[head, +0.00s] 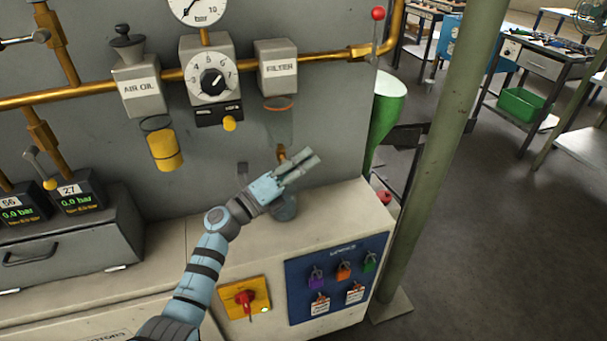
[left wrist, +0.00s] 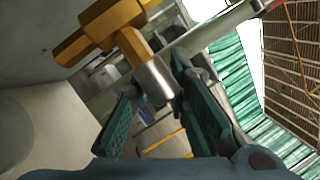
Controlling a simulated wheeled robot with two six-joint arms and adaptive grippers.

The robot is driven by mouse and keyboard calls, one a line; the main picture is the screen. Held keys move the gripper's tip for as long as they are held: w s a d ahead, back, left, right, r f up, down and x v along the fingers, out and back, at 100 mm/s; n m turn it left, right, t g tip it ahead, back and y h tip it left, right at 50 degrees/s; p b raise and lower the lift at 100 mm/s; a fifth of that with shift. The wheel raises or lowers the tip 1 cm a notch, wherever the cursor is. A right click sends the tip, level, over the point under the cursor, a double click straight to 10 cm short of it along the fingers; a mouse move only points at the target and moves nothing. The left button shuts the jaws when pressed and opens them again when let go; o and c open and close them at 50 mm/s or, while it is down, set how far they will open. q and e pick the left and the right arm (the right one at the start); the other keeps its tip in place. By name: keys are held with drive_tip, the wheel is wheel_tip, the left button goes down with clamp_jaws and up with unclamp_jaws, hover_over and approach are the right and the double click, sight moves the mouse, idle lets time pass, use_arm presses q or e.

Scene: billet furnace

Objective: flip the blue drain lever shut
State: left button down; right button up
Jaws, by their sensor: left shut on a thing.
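The filter (head: 278,68) is on the wall panel, with a clear bowl (head: 279,128) under it. A small brass drain valve (head: 282,153) shows below the bowl. My left gripper (head: 311,157) is at this valve, pointing up and to the right. In the left wrist view, the brass drain valve (left wrist: 112,24) has a silver stub (left wrist: 154,80) between the fingers of my left gripper (left wrist: 157,78). The gripper is shut on part of the valve. I cannot make out the blue lever; the fingers may hide it. My right gripper is not in view.
A grey cup (head: 286,208) stands on the bench top below my left gripper. A green funnel-shaped thing (head: 386,110) and a green post (head: 447,150) stand at the right. The blue padlock board (head: 338,276) is on the bench front.

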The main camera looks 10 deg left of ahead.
use_arm(q)
drive_tip(key=c, duration=1.8)
unclamp_jaws()
drive_tip(key=shift+r, duration=0.1)
drive_tip(key=shift+o, duration=0.2)
drive_tip(key=shift+a, duration=0.1)
drive_tip(key=v, duration=1.2)
drive_tip(key=shift+s, duration=0.1)
